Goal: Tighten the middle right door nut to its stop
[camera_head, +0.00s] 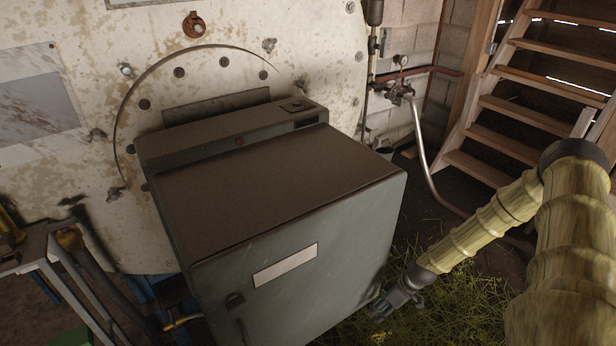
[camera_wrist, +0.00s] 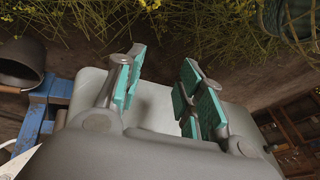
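The still's round door (camera_head: 160,100) is set in a big whitish, rust-stained wall in the head view. Several small metal nuts sit around its rim. One at the right rim (camera_head: 301,82) is small and partly hidden behind a grey box, so I cannot tell its tightness. My gripper (camera_head: 383,308) hangs low at the right, over the plant-strewn floor and well away from the door. In the wrist view its teal-padded fingers (camera_wrist: 163,92) stand apart with nothing between them. No nut shows in the wrist view.
The grey box (camera_head: 290,200) blocks the door's lower right; I cannot tell if it is mine. Pipes with a valve (camera_head: 400,92) and wooden stairs (camera_head: 520,110) stand at the right. A dark pot (camera_wrist: 22,62) and blue stand (camera_wrist: 38,115) show in the wrist view.

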